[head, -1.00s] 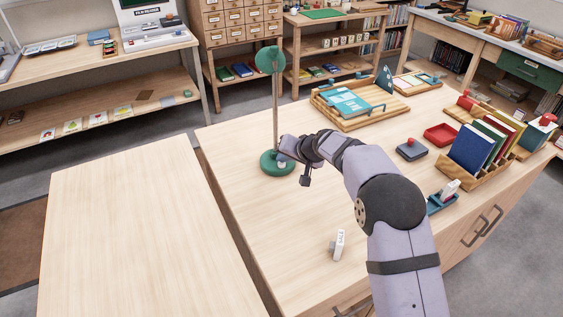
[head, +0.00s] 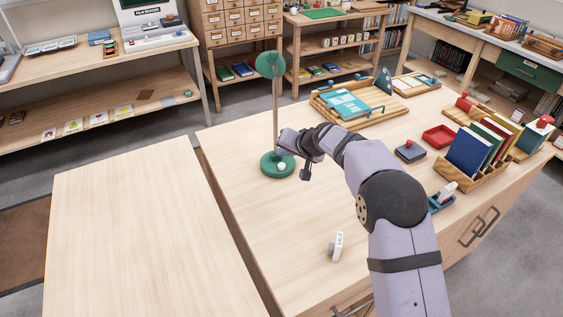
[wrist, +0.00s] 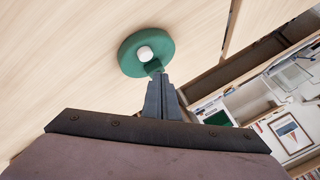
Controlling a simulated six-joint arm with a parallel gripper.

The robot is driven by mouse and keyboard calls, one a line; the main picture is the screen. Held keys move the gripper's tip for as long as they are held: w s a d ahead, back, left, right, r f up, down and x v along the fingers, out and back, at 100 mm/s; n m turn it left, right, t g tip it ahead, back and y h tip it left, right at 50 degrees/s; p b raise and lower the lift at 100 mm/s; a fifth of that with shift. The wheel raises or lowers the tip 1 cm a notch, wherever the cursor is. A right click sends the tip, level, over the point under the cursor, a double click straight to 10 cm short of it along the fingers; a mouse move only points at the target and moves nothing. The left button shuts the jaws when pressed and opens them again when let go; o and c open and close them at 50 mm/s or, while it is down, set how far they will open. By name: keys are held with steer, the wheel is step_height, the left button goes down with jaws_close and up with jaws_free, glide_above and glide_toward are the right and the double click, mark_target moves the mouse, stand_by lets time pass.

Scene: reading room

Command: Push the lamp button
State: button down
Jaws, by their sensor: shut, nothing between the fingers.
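The green lamp stands on the table, with its round base (head: 268,164), thin pole (head: 275,110) and green head (head: 270,63) in the head view. A white round button (head: 282,167) sits on the base and is in plain view. In the wrist view the base (wrist: 129,62) and button (wrist: 145,53) lie just past my fingertips. My gripper (wrist: 156,75) is shut and empty, pointing toward the base. In the head view my gripper (head: 282,152) is just above the base beside the pole; its fingertips are hard to make out. I see a small gap between fingers and button.
A white labelled block (head: 337,246) stands near the table's front. A dark box with a red knob (head: 409,152), a red tray (head: 439,136), a book rack (head: 475,178) and a wooden tray (head: 350,118) are to the right. The table's left part is clear.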

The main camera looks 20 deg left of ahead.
steer(key=shift+r+p, duration=1.2)
steer(key=shift+r, duration=0.85)
steer(key=s+d+r+g+h+p, duration=0.1)
steer(key=s+d+h, duration=0.1)
steer(key=s+d, duration=0.7)
steer(key=s+d+g+h+p, duration=0.15)
steer(key=s+d, duration=0.35)
steer(key=d, duration=0.8)
steer(key=s+d+g+h, duration=0.1)
steer(key=s+d, duration=0.4)
steer(key=s, duration=0.3)
steer(key=s+d+f+g+h+p, duration=0.1)
steer(key=s+d, duration=0.4)
steer(key=s, duration=0.2)
steer(key=s+d+f+m+g+h, duration=0.1)
steer(key=s+d, duration=0.4)
steer(key=s, duration=0.3)
steer(key=shift+s+h+p, duration=0.3)
steer(key=shift+h, duration=0.05)
